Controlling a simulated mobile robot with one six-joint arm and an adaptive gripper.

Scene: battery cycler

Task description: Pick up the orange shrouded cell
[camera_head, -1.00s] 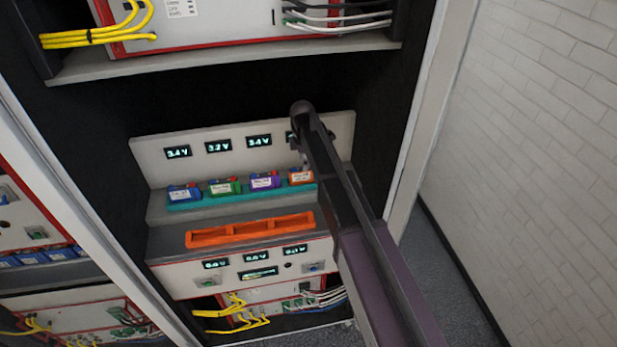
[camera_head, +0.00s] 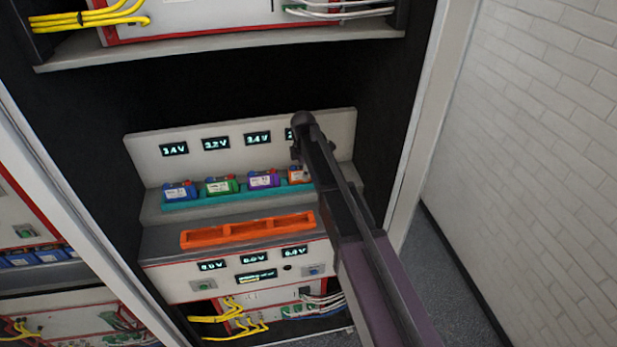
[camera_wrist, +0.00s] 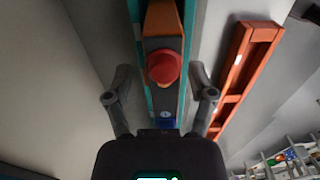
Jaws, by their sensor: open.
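The orange shrouded cell (camera_head: 295,174) sits at the right end of the row of cells on a teal strip, partly hidden by my arm. In the wrist view its orange shroud (camera_wrist: 170,14) shows at the top, with a red terminal cap (camera_wrist: 163,67) below it and a blue terminal (camera_wrist: 163,123) further down. My gripper (camera_wrist: 160,82) is open, with one finger on each side of the cell in this view. I cannot tell whether the fingers touch it. In the head view my gripper (camera_head: 297,158) is just above the cell, its fingers small and partly hidden.
Blue (camera_head: 180,191), green (camera_head: 221,186) and purple (camera_head: 263,180) cells stand to the left on the teal strip (camera_head: 208,200). An empty orange tray (camera_head: 248,230) lies in front. A panel with voltage displays (camera_head: 216,143) rises behind; the rack's right post (camera_head: 415,130) is beside my arm.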

